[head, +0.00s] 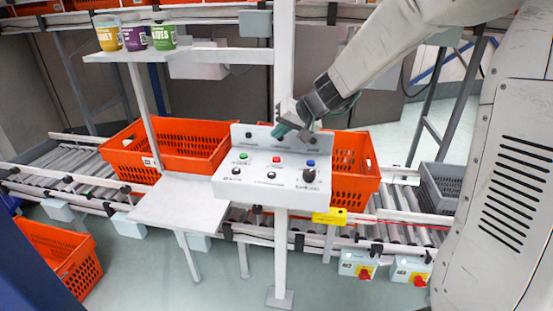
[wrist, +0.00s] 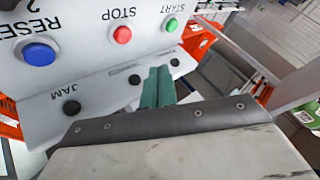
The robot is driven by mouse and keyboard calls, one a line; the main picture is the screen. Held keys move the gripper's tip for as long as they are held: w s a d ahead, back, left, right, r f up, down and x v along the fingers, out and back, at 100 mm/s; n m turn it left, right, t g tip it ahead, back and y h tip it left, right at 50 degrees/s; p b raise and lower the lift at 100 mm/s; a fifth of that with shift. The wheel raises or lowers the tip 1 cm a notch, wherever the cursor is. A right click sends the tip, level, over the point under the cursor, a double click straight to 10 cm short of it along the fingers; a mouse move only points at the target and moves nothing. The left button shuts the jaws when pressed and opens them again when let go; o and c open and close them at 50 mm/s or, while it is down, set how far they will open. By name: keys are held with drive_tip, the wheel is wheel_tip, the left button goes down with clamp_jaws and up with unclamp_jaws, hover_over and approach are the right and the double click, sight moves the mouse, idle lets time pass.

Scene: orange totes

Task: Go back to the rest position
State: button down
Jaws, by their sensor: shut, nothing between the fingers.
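My gripper (head: 280,131) is shut and empty, with teal fingers, at the upper back edge of the white control panel (head: 225,187). In the wrist view the fingers (wrist: 159,84) are together, in front of the panel's upright plate. The panel has a green START button (head: 243,156), a red STOP button (head: 277,159) and a blue RESET button (head: 311,163). The same buttons show in the wrist view, green (wrist: 171,25), red (wrist: 122,35) and blue (wrist: 39,53). I cannot tell whether the fingertips touch the panel.
Orange totes (head: 190,131) stand on the roller conveyor behind the panel, and another (head: 353,188) is partly hidden by it. A white post (head: 284,70) rises behind the panel. A grey tote (head: 437,190) is at right.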

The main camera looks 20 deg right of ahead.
drive_tip(key=s+g, duration=0.1)
drive_tip(key=s, duration=0.1)
drive_tip(key=s+a+f+g, duration=0.1)
drive_tip(key=s, duration=0.1)
drive_tip(key=s+a+f, duration=0.1)
drive_tip(key=s, duration=0.1)
drive_tip(key=shift+s+g+y, duration=0.3)
drive_tip(key=shift+s+g, duration=0.1)
drive_tip(key=s+d+r+g+h, duration=0.1)
drive_tip(key=s+h, duration=0.1)
drive_tip(key=s, duration=0.8)
drive_tip(key=s+d+r+n+g+h, duration=0.1)
drive_tip(key=s+d+r+h, duration=0.1)
drive_tip(key=s, duration=0.8)
drive_tip(key=s+d+r+g+h, duration=0.1)
drive_tip(key=s+r+h, duration=0.1)
drive_tip(key=s, duration=0.8)
drive_tip(key=shift+s+d+n, duration=0.15)
drive_tip(key=shift+d+n, duration=0.1)
drive_tip(key=shift+n, duration=0.15)
drive_tip(key=shift+r, duration=0.1)
